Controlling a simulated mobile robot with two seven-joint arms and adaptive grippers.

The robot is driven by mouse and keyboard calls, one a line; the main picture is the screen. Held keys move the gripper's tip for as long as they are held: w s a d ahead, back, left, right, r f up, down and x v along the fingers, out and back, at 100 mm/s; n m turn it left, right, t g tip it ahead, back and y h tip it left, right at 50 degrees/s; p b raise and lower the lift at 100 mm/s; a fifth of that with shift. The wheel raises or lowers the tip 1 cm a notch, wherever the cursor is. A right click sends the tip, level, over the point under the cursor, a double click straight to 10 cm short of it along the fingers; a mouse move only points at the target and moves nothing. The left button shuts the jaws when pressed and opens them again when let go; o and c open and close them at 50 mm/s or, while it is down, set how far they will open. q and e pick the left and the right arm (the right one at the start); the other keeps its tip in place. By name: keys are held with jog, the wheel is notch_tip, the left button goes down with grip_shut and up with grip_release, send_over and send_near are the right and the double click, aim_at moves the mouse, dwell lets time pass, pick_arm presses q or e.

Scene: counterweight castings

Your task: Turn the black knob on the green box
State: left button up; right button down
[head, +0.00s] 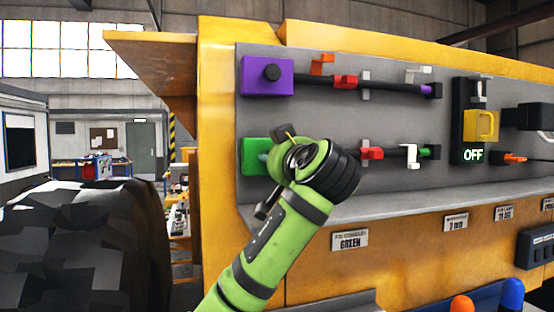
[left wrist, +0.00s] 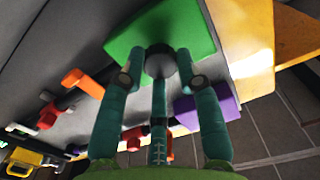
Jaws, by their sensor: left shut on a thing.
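The green box (head: 252,157) is mounted on the grey panel at its lower left; my arm covers its right side in the head view. In the left wrist view the green box (left wrist: 130,35) fills the top middle, with the dark round knob (left wrist: 160,60) on its face. My left gripper (left wrist: 161,74) has its teal fingers around the knob, closed on it. In the head view my wrist hides the knob and most of the left gripper (head: 268,158). My right gripper is not in view.
Above is a purple box (head: 256,77) with its own black knob. A yellow padlock-like block (head: 481,126) sits by an "OFF" sign.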

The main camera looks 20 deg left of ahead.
pick_arm(q)
jog(key=m+b, duration=0.1)
jog(key=m, duration=0.2)
jog(key=m+b, duration=0.2)
jog(key=m, duration=0.2)
jog(key=shift+s+r+m, duration=0.1)
jog(key=shift+r+m, duration=0.1)
jog(key=shift+m, duration=0.1)
jog(key=m+b, duration=0.1)
jog(key=m, duration=0.2)
grip_shut()
jog(key=m+b, duration=0.2)
jog(key=m, duration=1.4)
jog(key=shift+a+f, duration=0.1)
jog(key=shift+f, duration=0.05)
jog(key=shift+m, duration=0.4)
jog(key=shift+b, duration=0.3)
